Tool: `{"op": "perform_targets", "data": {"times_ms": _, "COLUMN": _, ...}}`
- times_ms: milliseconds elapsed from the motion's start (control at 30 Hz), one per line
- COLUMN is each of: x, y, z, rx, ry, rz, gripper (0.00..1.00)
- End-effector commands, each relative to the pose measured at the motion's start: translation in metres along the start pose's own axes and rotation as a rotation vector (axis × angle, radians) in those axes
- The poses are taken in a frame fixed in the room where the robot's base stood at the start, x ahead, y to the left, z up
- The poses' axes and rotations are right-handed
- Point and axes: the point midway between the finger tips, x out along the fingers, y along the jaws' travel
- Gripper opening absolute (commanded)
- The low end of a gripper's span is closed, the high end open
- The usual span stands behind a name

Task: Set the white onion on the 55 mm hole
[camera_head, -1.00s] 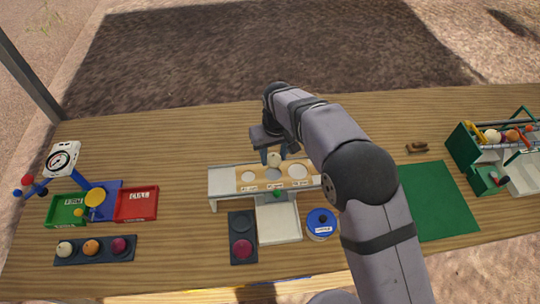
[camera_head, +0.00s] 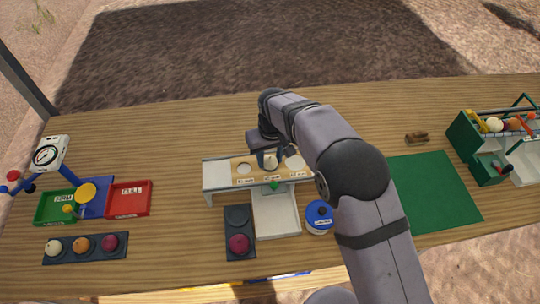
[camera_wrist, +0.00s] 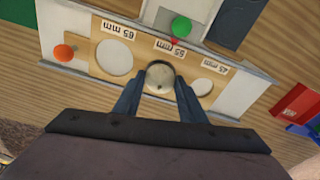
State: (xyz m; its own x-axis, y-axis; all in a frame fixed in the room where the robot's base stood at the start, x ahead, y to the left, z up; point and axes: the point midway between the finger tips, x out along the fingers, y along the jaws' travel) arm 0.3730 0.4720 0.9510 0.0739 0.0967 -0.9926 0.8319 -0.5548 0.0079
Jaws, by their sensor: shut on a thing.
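The white onion (camera_wrist: 160,74) is between the two fingers of my gripper (camera_wrist: 160,100), which is shut on it. In the wrist view the onion lies over the 55 mm hole, the middle one, with a dark rim showing around its upper side. I cannot tell whether it touches the board. The tan hole board (camera_wrist: 130,78) also has a larger 65 mm hole (camera_wrist: 114,58) and a smaller 45 mm hole (camera_wrist: 202,87). In the head view the onion (camera_head: 270,162) shows at the middle of the board, below my gripper (camera_head: 266,155).
A green knob (camera_wrist: 181,26) and a white tray (camera_head: 276,215) are at the board's near side. An orange ball (camera_wrist: 64,52) is beside the board. A blue-lidded tub (camera_head: 319,215), a dark tray with a red onion (camera_head: 238,243) and a red bin (camera_head: 129,201) stand nearby.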

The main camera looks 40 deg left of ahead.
Motion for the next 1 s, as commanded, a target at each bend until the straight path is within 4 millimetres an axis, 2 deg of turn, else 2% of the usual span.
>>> {"op": "perform_targets", "data": {"times_ms": 867, "x": 0.0042, "y": 0.0003, "z": 0.0007, "rx": 0.0, "ry": 0.0, "rz": 0.0, "gripper": 0.15}}
{"op": "perform_targets", "data": {"times_ms": 900, "x": 0.0042, "y": 0.0003, "z": 0.0006, "rx": 0.0, "ry": 0.0, "rz": 0.0, "gripper": 0.44}}
{"op": "perform_targets", "data": {"times_ms": 967, "x": 0.0042, "y": 0.0003, "z": 0.0006, "rx": 0.0, "ry": 0.0, "rz": 0.0, "gripper": 0.59}}
{"op": "perform_targets", "data": {"times_ms": 1000, "x": 0.0042, "y": 0.0003, "z": 0.0006, "rx": 0.0, "ry": 0.0, "rz": 0.0, "gripper": 0.59}}
